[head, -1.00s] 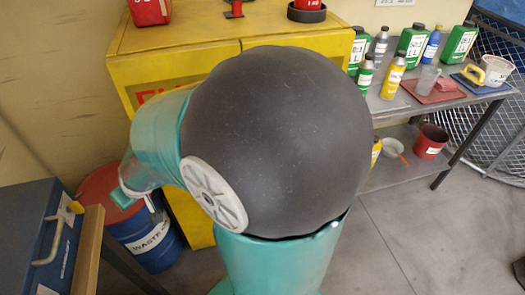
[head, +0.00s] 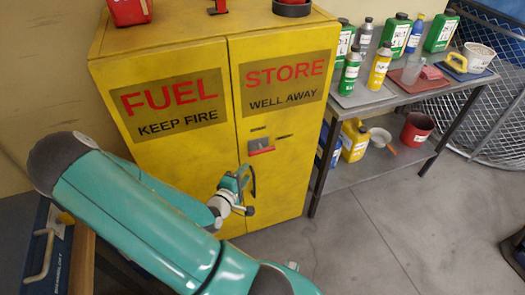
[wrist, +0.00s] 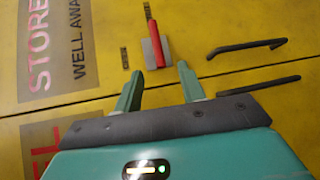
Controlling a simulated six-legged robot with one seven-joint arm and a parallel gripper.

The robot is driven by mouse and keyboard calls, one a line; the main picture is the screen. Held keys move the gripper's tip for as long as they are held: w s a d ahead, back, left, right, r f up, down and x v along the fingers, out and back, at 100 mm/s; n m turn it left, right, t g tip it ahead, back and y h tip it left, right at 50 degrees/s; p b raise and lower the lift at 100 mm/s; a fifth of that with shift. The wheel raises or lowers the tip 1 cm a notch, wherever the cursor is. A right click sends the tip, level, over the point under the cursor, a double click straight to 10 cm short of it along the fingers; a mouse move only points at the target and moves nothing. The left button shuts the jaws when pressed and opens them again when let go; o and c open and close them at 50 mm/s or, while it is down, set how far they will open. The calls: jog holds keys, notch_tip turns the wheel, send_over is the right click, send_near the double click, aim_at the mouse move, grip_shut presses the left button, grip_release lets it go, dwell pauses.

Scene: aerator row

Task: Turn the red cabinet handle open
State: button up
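The yellow cabinet (head: 185,135) stands shut, lettered "FUEL STORE". Its red handle (head: 261,146) sits on a small grey plate on the right door, near the door seam. In the wrist view the red handle (wrist: 156,45) stands just beyond my fingertips and lies along the plate, pointing out of it toward the upper part of the picture. My gripper (head: 238,178) is in front of the cabinet, below and left of the red handle in the head view. In the wrist view my gripper (wrist: 157,78) is open and empty, its two fingers apart; I see no contact with the handle.
Two black bar pulls (wrist: 247,47) stick out beside the seam, to the right in the wrist view. A metal bench (head: 350,105) with bottles stands right of the cabinet. A blue case (head: 40,255) is at lower left.

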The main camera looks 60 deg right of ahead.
aim_at(263, 149)
jog(key=d, duration=0.4)
jog(key=d+f, duration=0.1)
jog(key=d, duration=0.9)
jog(key=shift+s+f, duration=0.2)
jog(key=shift+f, duration=0.1)
grip_shut()
